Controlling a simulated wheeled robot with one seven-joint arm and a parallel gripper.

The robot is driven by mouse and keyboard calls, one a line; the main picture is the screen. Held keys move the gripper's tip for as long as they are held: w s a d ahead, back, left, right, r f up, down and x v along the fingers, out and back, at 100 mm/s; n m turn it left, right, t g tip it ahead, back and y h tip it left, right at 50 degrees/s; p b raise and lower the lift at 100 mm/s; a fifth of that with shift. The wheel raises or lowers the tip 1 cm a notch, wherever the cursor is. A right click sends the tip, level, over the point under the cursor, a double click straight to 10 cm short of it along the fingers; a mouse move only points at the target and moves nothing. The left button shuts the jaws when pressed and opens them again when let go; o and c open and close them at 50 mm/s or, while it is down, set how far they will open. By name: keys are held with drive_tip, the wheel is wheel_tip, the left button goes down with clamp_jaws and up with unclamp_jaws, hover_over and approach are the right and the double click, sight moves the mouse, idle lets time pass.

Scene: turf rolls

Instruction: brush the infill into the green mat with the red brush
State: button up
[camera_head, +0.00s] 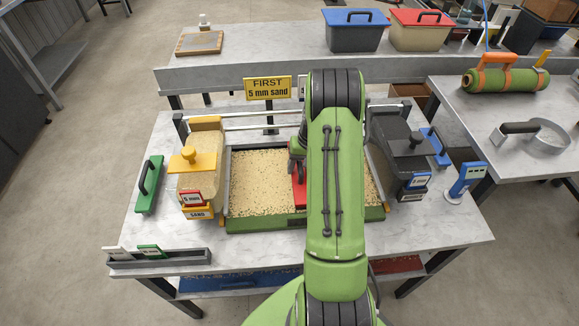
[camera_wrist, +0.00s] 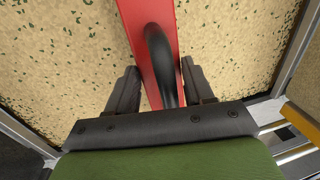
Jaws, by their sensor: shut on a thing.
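The green mat (camera_head: 265,224) lies in a frame on the grey table, with only its green front edge plain to see. Its top is covered in sand-coloured infill (camera_head: 257,180), and in the wrist view small green specks show through the infill (camera_wrist: 60,60). The red brush (camera_head: 299,192) is over the mat, partly hidden behind my arm. In the wrist view its red body (camera_wrist: 139,40) runs up the picture with a black handle. My gripper (camera_wrist: 160,95) is shut on that handle. The bristles are hidden.
A sand hopper with a yellow lid (camera_head: 193,160) stands left of the mat, a dark hopper (camera_head: 404,150) right. A sign reading "FIRST 5 mm sand" (camera_head: 267,88) stands behind. A green roll (camera_head: 505,79) lies on the right table.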

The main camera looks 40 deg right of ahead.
drive_tip(key=s+d, duration=0.3)
drive_tip(key=d, duration=0.1)
drive_tip(key=s+d, duration=0.3)
drive_tip(key=d, duration=0.2)
drive_tip(key=s+d+p, duration=0.1)
drive_tip(key=s+d, duration=0.2)
drive_tip(key=d, duration=0.1)
drive_tip(key=shift+s+d, duration=0.25)
drive_tip(key=shift+d, duration=0.15)
drive_tip(key=shift+w+a+b, duration=0.1)
drive_tip(key=shift+w+a, duration=0.45)
drive_tip(key=shift+a, duration=0.25)
drive_tip(key=shift+w+a+b, duration=0.1)
drive_tip(key=shift+w+a, duration=0.5)
drive_tip(key=shift+a, duration=0.25)
drive_tip(key=shift+w+a+b, duration=0.1)
drive_tip(key=shift+w+a, duration=0.45)
drive_tip(key=shift+a, duration=0.25)
drive_tip(key=shift+s+d+p, duration=0.1)
drive_tip(key=shift+s+d, duration=0.45)
drive_tip(key=shift+d, duration=0.25)
drive_tip(key=shift+s+d+p, duration=0.15)
drive_tip(key=shift+s+d, duration=0.45)
drive_tip(key=shift+d, duration=0.25)
drive_tip(key=shift+s+d+p, duration=0.1)
drive_tip(key=shift+s+d, duration=0.45)
drive_tip(key=shift+d, duration=0.25)
